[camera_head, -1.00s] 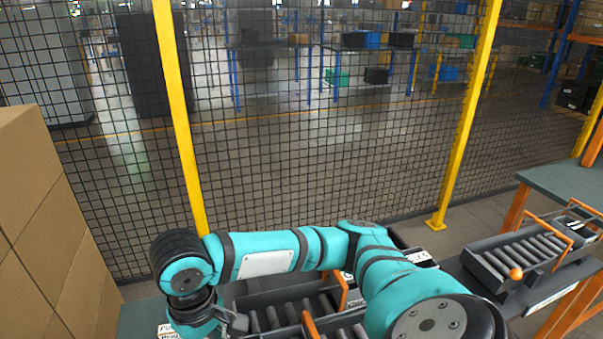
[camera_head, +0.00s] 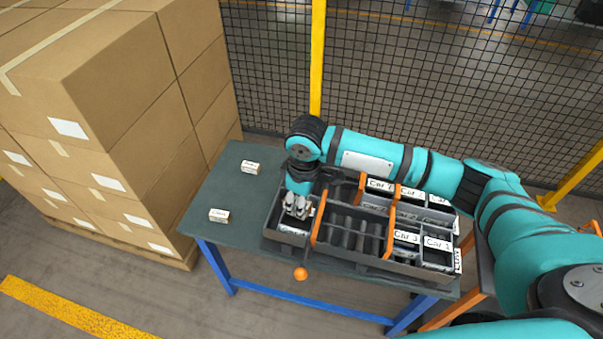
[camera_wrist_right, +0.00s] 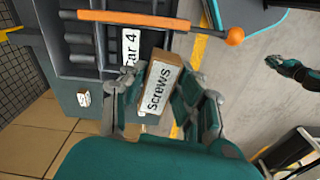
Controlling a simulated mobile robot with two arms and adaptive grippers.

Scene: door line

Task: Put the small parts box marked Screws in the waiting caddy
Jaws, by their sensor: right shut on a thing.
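My right gripper (camera_head: 297,207) is shut on the small box marked Screws, which shows clearly in the wrist view (camera_wrist_right: 158,88) as a brown box with a white label. In the head view the fingers are over the left end compartment of a dark caddy (camera_head: 345,262) with orange handles; the held box is hard to make out there. A label reading Car 4 (camera_wrist_right: 130,48) is beside the held box in the wrist view. A teal and dark arm end (camera_wrist_right: 290,68), probably my left gripper, shows small at the right of the wrist view; its fingers are unclear.
Two small labelled boxes, one farther (camera_head: 250,167) and one nearer (camera_head: 219,215), lie on the green table (camera_head: 215,190). Bins marked Car 3 (camera_head: 406,238) and Car 1 (camera_head: 437,243) fill the right end. Stacked cartons (camera_head: 130,110) and a mesh fence (camera_head: 420,90) stand close by.

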